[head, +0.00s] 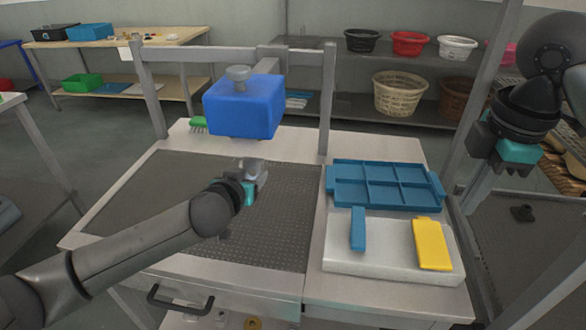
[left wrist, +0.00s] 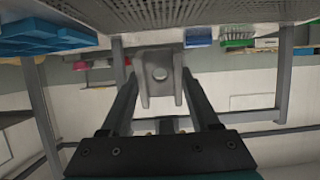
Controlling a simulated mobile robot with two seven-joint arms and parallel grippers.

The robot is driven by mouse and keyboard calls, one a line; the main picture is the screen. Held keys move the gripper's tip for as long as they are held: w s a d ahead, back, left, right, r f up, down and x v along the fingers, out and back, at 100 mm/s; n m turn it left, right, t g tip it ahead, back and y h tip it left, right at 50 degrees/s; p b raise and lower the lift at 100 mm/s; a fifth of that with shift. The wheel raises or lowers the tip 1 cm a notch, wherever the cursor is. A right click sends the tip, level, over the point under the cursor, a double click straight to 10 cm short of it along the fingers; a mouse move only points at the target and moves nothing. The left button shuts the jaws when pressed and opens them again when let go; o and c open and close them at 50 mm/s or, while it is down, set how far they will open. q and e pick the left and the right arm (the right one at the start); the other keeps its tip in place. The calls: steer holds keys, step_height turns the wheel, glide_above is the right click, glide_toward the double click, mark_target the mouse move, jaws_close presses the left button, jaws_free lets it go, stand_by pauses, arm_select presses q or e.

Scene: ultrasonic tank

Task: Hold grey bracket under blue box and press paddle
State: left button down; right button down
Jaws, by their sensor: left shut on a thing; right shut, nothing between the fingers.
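The blue box (head: 243,108) hangs in front of a grey frame, above the perforated plate, with a grey round knob on top. My left gripper (head: 250,182) is shut on the grey bracket (head: 253,167), just below the box. A gap seems to show between bracket and box. In the left wrist view the bracket (left wrist: 160,72), with a round hole, sits between both fingers. A yellow paddle (head: 432,245) and a blue paddle (head: 358,229) are on a white base; I cannot tell which one is meant. My right gripper (head: 481,188) is shut and empty, right of the blue tray.
The blue compartment tray (head: 384,186) lies behind the white base (head: 392,259) and looks empty. A green brush (head: 198,125) lies at the back left of the bench. Grey posts (head: 328,98) stand around the work area. The perforated plate (head: 170,200) is mostly bare.

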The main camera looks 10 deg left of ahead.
stand_by(0.4)
arm_select(q)
steer(key=shift+s+p, duration=0.65)
steer(key=shift+s, duration=1.2)
steer(key=p, duration=0.1)
glide_toward(252, 178)
steer(key=shift+s+f, duration=0.7)
steer(key=shift+s, duration=0.5)
